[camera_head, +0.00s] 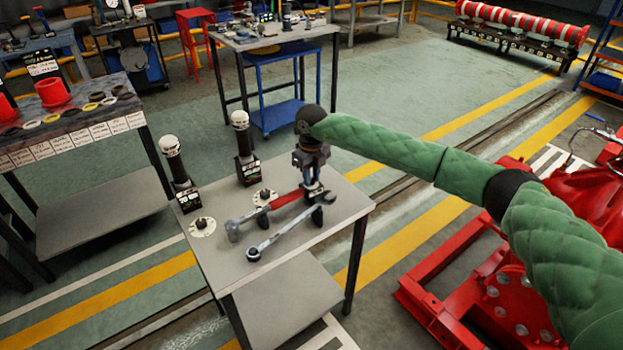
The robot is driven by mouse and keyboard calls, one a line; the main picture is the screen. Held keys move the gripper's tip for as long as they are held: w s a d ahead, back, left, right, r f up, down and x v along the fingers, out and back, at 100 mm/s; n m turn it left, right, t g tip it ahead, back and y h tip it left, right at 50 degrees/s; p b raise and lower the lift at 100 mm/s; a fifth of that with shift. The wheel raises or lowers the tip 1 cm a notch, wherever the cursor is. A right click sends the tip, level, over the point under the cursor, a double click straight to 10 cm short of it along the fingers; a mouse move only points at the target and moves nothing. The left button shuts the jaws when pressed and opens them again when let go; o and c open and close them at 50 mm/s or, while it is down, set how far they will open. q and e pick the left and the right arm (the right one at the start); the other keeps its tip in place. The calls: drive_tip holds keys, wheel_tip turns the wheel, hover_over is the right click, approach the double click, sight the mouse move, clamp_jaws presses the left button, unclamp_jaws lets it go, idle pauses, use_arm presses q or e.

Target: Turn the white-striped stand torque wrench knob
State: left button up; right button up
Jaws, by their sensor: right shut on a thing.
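A torque wrench with a red middle section (286,199) lies at a slant across the right half of the grey worktable (229,265). A second, silver wrench (282,234) lies in front of it, its open jaw at the right end. My right gripper (314,187) points down at the right end of the red torque wrench and is shut on its knob there. The gripper and wrist hide most of the knob, and I cannot make out white stripes on it. My left gripper is not in view.
Two black upright stands with white tops, one at the left (175,168) and one at the back (244,147), stand on the worktable. White discs with dark centres (202,227) lie near them. A red machine (500,290) is at the right. The table's front left is clear.

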sight(312, 179)
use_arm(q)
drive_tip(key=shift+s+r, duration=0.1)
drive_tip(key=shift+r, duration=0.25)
use_arm(e)
drive_tip(key=o, duration=1)
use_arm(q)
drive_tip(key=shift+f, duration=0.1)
use_arm(e)
drive_tip(key=shift+r, duration=0.1)
drive_tip(key=shift+r, duration=0.5)
drive_tip(key=shift+w+r+b, duration=0.1)
drive_tip(key=shift+r+b, duration=0.55)
drive_tip(key=shift+r, duration=0.25)
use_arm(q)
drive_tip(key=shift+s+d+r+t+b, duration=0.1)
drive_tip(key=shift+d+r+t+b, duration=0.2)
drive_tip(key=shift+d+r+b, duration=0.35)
use_arm(e)
drive_tip(key=shift+r, duration=2.4)
